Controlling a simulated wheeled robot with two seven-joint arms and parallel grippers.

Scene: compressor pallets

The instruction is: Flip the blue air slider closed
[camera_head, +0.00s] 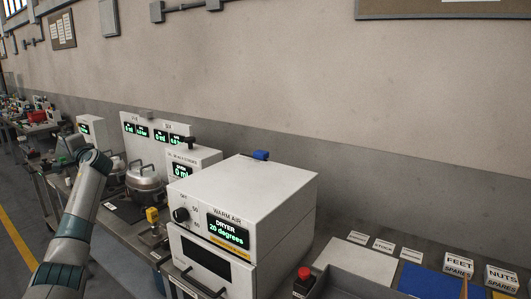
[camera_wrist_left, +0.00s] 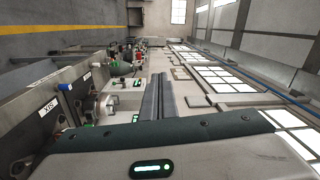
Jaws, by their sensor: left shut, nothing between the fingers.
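A small blue part (camera_head: 261,155), which looks like the blue air slider, sits at the back edge of the top of the white warm air dryer (camera_head: 248,185). It is too small to tell its exact position. My left arm reaches in from the lower left of the head view, well to the left of the dryer and away from the blue part. In the left wrist view my left gripper (camera_wrist_left: 158,98) is shut, with its dark fingers together and nothing between them. My right gripper is not in view.
The dryer has a black knob (camera_head: 181,214) and a green-lit display reading 20 degrees. Left of it stand a silver pot (camera_head: 145,176) and white metering boxes. A red button (camera_head: 304,273) and a grey tray lie to the right. The wall runs behind the bench.

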